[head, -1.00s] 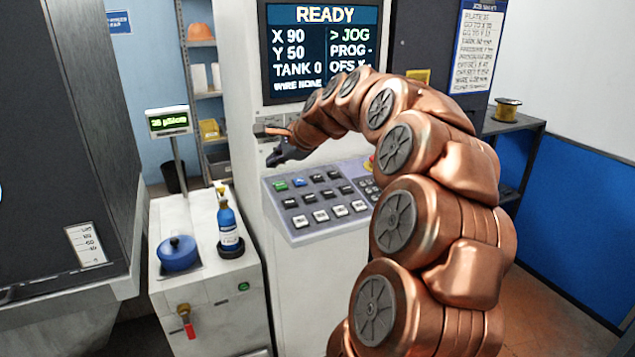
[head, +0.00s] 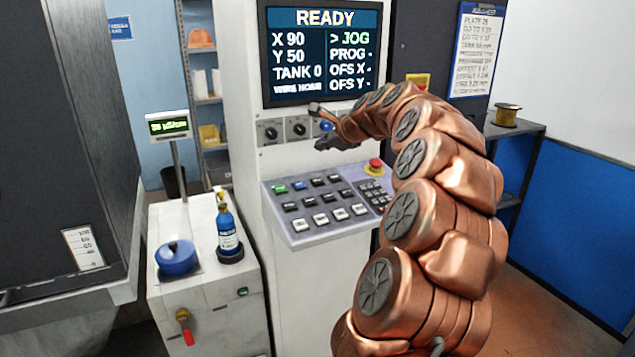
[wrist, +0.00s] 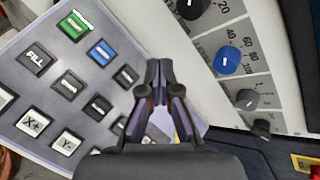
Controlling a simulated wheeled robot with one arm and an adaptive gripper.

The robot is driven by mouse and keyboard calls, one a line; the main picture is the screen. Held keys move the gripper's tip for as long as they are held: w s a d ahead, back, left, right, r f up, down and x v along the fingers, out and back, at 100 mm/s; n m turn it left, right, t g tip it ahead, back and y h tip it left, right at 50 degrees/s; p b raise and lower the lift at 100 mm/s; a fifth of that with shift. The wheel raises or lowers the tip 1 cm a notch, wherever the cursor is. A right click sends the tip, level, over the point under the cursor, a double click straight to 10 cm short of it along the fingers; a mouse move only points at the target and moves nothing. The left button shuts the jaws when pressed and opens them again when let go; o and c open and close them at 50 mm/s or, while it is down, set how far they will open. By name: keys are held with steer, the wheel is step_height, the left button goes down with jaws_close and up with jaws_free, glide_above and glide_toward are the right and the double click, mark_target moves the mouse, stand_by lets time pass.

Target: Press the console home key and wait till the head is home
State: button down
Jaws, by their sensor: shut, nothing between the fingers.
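The console keypad (head: 300,233) slopes out from the white cabinet, with a green key, a blue key, and rows of dark and white keys. In the wrist view I see the green key (wrist: 75,25), the blue key (wrist: 102,52), a FILL key (wrist: 35,60) and an X+ key (wrist: 32,122). I cannot make out which key is home. The screen (head: 320,50) reads READY, X 90, Y 50, TANK 0 and > JOG. My gripper (head: 320,140) is shut and empty, in front of the cabinet above the keypad; its fingertips (wrist: 159,68) also show in the wrist view. No key contact is visible.
Knobs, including a blue one (wrist: 227,61), line the panel above the keys. A red stop button (head: 375,166) sits at the keypad's right. A blue bottle (head: 227,232) and blue lidded pot (head: 177,257) stand on the left cabinet.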

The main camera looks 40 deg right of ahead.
steer(key=b, duration=0.5)
glide_above(320, 183)
steer(key=f, duration=0.6)
steer(key=shift+s+a+f, duration=0.2)
steer(key=shift+s, duration=0.1)
steer(key=shift+w+d+f, duration=0.1)
steer(key=shift+w+f, duration=0.15)
steer(key=shift+f, duration=0.75)
steer(key=shift+f+p, duration=0.1)
steer(key=shift+p, duration=0.2)
steer(key=shift+w+f, duration=0.1)
steer(key=shift+f, duration=0.15)
